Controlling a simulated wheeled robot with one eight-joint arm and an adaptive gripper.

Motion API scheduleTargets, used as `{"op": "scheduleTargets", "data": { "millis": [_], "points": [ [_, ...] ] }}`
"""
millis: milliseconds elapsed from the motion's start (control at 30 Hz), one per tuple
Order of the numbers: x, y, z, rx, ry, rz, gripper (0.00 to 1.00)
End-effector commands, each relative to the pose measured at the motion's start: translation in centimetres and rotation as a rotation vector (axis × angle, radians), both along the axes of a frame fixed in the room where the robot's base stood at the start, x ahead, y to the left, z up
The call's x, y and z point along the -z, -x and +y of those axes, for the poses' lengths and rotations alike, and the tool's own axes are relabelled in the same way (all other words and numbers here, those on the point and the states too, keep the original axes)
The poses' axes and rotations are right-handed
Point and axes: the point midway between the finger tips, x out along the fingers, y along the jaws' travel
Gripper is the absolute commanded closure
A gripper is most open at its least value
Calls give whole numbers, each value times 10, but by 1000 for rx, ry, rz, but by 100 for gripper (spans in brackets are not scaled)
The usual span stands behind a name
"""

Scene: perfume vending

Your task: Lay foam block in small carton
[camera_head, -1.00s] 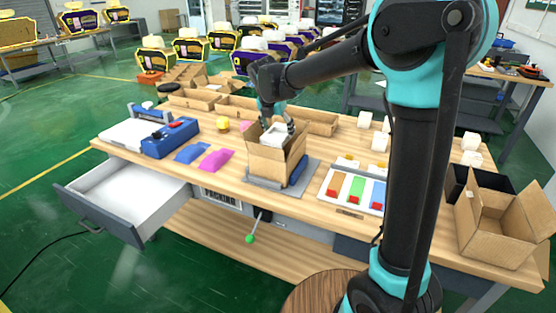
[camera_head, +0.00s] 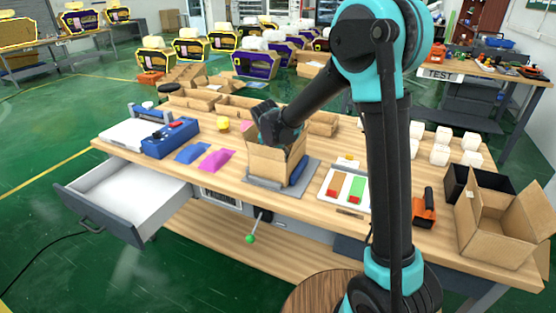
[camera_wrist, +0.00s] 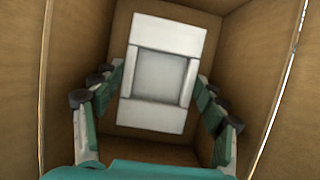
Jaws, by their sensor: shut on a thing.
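The small carton (camera_head: 268,165) stands open on a grey plate on the workbench. My gripper reaches down into it, and the carton walls hide its fingers in the head view. In the wrist view, the white foam block (camera_wrist: 168,73), with a recessed middle, is between the fingers of my gripper (camera_wrist: 160,85). The gripper is shut on it, one finger at each side. Brown carton walls (camera_wrist: 75,45) surround the block. Whether the block touches the carton's bottom I cannot tell.
A blue device (camera_head: 170,138), blue and pink packets (camera_head: 216,160) and an open drawer (camera_head: 125,195) lie to the left. A tray of coloured pieces (camera_head: 345,188), an orange-and-black tool (camera_head: 424,208), several white blocks (camera_head: 441,145) and a large open box (camera_head: 505,220) are to the right.

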Motion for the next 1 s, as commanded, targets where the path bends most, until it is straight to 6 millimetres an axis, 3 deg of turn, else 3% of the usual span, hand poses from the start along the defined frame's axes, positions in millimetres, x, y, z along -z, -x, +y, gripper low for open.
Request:
{"op": "scheduleTargets", "data": {
  "millis": [167,200,267,667,1000],
  "points": [
    [1,0,0,0,0,0,41],
    [2,0,0,0,0,0,27],
    [1,0,0,0,0,0,20],
    [-4,1,0,0,0,0,20],
    [-59,23,8,-1,-1,0,20]
  ]
}}
